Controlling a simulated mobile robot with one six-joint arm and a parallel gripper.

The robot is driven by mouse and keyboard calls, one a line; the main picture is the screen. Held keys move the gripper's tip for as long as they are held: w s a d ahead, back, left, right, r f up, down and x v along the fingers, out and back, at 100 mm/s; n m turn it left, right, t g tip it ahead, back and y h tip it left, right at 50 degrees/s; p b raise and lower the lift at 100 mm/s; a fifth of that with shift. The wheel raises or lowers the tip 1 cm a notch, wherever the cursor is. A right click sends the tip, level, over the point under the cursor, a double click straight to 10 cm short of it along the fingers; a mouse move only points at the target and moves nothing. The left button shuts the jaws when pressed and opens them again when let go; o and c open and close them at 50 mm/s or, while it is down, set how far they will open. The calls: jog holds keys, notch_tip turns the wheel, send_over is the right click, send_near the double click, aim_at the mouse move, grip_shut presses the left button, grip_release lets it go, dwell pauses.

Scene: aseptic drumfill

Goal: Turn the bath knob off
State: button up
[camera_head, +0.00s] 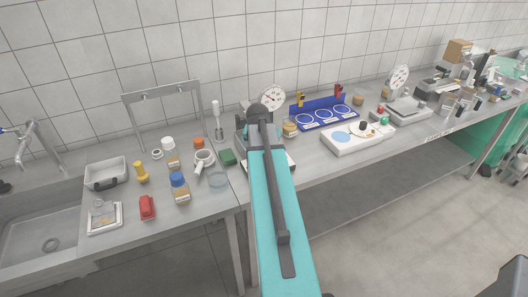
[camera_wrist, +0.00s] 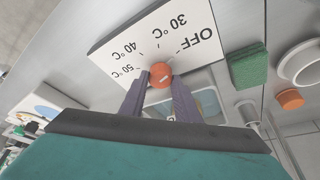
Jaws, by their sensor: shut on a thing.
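The bath knob (camera_wrist: 160,71) is a round orange knob with a short pale mark, on a white panel (camera_wrist: 118,50) in the wrist view. The panel carries OFF, 30 °C, 40 °C and 50 °C around the knob. Which label the mark points to I cannot tell for certain. My gripper (camera_wrist: 160,80) has one finger on each side of the knob and is shut on it. Part of the bath's basin shows pale blue behind the fingers. In the head view my arm covers the knob and most of the bath; a corner of the white panel (camera_head: 291,165) shows.
A green sponge (camera_wrist: 246,66), an orange cap (camera_wrist: 290,99) and a white cup (camera_wrist: 303,66) stand beside the bath. In the head view, bottles and a red object (camera_head: 147,207) are to the left, and a blue rack (camera_head: 325,115) and a white device (camera_head: 357,137) to the right.

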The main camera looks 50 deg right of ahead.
jog(key=o, duration=1)
jog(key=shift+a, duration=0.15)
jog(key=shift+o, duration=0.2)
jog(key=shift+w+r, duration=0.1)
jog(key=shift+r, duration=0.1)
jog(key=shift+r, duration=0.2)
jog(key=p+v, duration=0.4)
jog(key=v, duration=0.3)
jog(key=shift+s, duration=0.25)
